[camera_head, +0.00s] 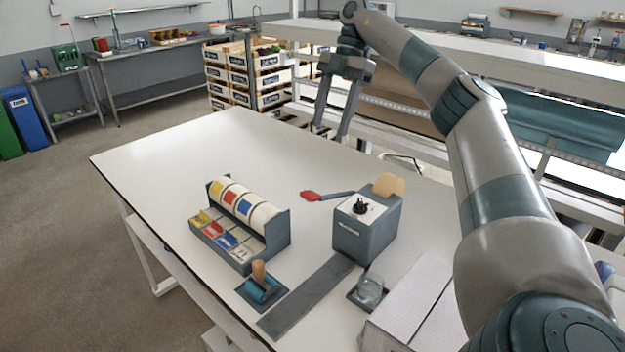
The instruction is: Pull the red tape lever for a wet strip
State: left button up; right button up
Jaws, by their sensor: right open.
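The tape dispenser (366,228) is a grey box with a black knob on top and a roll of brown tape at its back. The red lever (311,196) sticks out from its left side on a dark arm, roughly level over the table. My right gripper (330,131) is open and empty, fingers pointing down, above and behind the lever near the table's far edge. It is clear of the lever. My left gripper is not in view.
A label dispenser (282,232) with coloured rolls stands left of the tape box. The table's left part is clear.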

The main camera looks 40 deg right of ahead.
jog(key=b, duration=0.3)
send_near(311, 193)
jog(key=shift+p+x, duration=1.15)
jog(key=shift+x, duration=2.95)
jog(key=shift+w, duration=0.1)
jog(key=shift+c, duration=0.7)
grip_shut()
jog(key=shift+x, duration=0.95)
jog(key=d+b+x, duration=0.1)
jog(key=x, duration=0.6)
jog(key=shift+f, duration=0.25)
jog(key=shift+d, duration=0.1)
